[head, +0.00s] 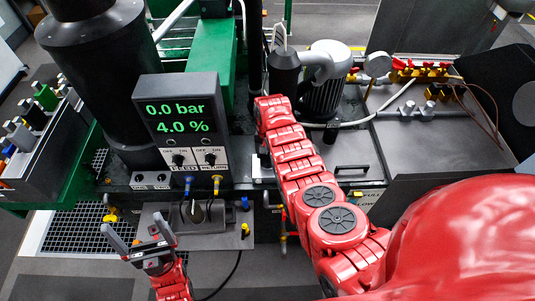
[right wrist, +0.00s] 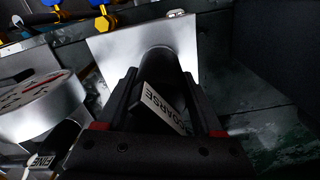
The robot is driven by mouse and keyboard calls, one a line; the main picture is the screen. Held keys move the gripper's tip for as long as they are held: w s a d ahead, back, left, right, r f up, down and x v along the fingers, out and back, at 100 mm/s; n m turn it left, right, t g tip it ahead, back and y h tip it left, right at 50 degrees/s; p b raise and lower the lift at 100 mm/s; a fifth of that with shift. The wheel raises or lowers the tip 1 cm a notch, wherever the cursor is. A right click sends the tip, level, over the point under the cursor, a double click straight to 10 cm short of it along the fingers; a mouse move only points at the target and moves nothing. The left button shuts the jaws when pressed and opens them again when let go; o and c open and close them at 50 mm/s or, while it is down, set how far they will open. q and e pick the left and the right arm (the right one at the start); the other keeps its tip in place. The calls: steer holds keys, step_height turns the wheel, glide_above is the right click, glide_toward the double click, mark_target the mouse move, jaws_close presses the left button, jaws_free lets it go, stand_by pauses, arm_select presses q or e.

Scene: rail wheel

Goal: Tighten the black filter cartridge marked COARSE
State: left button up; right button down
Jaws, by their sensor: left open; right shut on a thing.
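In the right wrist view a black filter cartridge (right wrist: 158,62) carries a tilted white label reading COARSE. It stands against a pale metal plate. My right gripper (right wrist: 158,82) is shut on this cartridge, with one dark finger on each side. In the head view my right arm reaches forward over the machine, and I cannot make out its gripper or the cartridge there. How far the cartridge is screwed in cannot be seen. My left gripper (head: 140,236) is open and empty in the head view, low at the left, in front of the machine.
A second black cylinder (right wrist: 66,134) with a label reading FINE is at the lower left of the wrist view, near a round pale metal part (right wrist: 38,103). In the head view a display (head: 180,112) reads 0.0 bar and 4.0 %. A black column (head: 105,75) stands left of it.

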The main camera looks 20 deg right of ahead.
steer(key=m, duration=0.2)
steer(key=shift+a+r+m, duration=0.1)
steer(key=shift+r+m, duration=0.05)
steer(key=shift+m, duration=0.15)
steer(key=m, duration=0.3)
steer(key=shift+w, duration=0.15)
steer(key=m+b, duration=0.1)
steer(key=m, duration=0.2)
steer(key=shift+f, duration=0.2)
steer(key=shift+m+b, duration=0.5)
steer(key=shift+m, duration=0.5)
steer(key=shift+c, duration=2.2)
jaws_free()
steer(key=shift+r, duration=0.2)
steer(key=o, duration=0.4)
steer(key=shift+o, duration=0.2)
